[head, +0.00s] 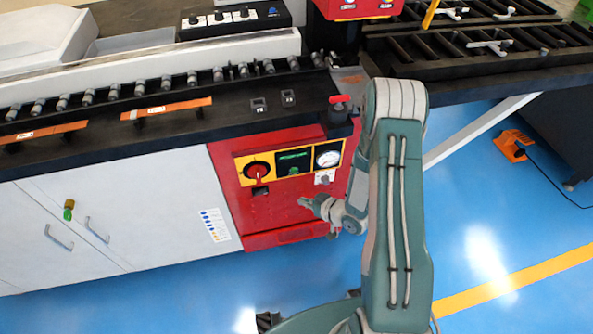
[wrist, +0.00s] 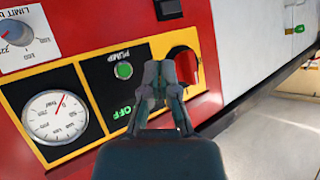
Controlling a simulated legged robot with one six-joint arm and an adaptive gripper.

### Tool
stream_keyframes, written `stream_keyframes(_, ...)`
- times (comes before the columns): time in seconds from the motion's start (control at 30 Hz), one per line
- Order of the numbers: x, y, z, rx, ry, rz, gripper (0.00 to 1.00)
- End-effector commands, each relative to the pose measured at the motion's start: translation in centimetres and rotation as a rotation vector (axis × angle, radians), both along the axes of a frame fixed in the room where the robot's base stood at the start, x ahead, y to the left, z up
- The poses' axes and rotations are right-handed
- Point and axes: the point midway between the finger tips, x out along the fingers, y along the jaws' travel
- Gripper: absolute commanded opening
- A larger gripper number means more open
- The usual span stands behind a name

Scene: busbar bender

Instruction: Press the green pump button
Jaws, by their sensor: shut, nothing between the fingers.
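The green pump button (wrist: 123,71) is a small round button under the word PUMP on a black plate in the wrist view. My gripper (wrist: 160,74) is shut and empty. In the wrist view its fingertips show just right of the button, between it and the red rotary switch (wrist: 184,68). A green OFF readout (wrist: 122,111) shows below the button, partly beside the fingers. In the head view the black pump plate (head: 294,161) is on the red cabinet, and my gripper (head: 303,202) is below it. Contact with the panel cannot be told.
A pressure gauge (wrist: 56,117) is left of the button in the wrist view, with a limit dial (wrist: 21,37) above it. The blue floor (head: 480,220) is open at right.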

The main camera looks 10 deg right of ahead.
Motion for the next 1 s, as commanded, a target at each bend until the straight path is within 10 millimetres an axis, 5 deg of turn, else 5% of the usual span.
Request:
stream_keyframes(0.37,0.6,-0.1,0.0,-0.002,0.000,0.000,0.00)
stream_keyframes(1.0,8.0,0.0,0.0,-0.002,0.000,0.000,0.00)
